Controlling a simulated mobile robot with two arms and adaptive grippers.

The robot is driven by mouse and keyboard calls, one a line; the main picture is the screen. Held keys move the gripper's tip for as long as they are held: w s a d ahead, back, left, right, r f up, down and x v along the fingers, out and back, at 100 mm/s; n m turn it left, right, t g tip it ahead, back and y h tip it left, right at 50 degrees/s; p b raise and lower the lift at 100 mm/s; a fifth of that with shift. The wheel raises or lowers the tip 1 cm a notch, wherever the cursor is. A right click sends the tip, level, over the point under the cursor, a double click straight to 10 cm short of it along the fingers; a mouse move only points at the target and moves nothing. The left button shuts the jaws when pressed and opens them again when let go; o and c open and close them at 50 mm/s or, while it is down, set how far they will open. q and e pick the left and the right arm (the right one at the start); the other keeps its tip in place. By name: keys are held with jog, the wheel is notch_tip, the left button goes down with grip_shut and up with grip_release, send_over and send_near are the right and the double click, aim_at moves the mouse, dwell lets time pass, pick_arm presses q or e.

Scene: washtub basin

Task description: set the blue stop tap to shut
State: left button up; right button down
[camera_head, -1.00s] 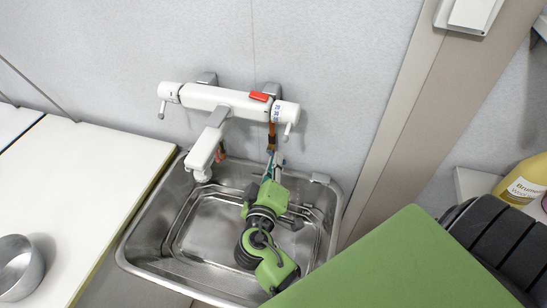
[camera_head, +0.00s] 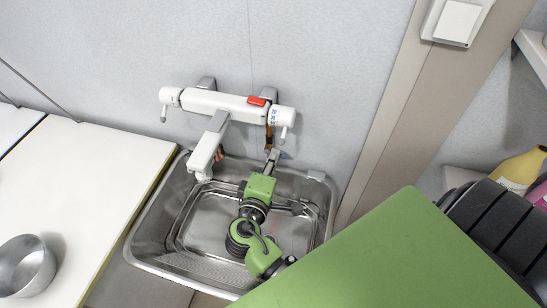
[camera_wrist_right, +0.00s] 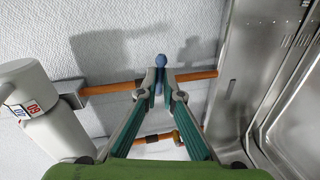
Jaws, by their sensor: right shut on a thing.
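In the right wrist view the blue stop tap (camera_wrist_right: 161,60) is at the middle, on a copper pipe (camera_wrist_right: 118,86) running along the grey wall. Its rounded blue end shows just past my fingertips and stands across the pipe in the picture. My right gripper (camera_wrist_right: 160,82) is shut on the tap; the fingers hide most of it. In the head view my right gripper (camera_head: 271,156) reaches over the basin to below the right end of the white mixer (camera_head: 226,103). The tap cannot be made out there. My left gripper is not in view.
The steel basin (camera_head: 163,222) lies under my right arm. A second pipe (camera_wrist_right: 152,139) with a fitting runs nearby in the wrist view. A white counter (camera_head: 85,170) with a metal bowl (camera_head: 27,266) is at left. A yellow bottle (camera_head: 521,170) stands at right.

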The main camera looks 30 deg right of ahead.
jog(key=c, duration=2.2)
grip_release()
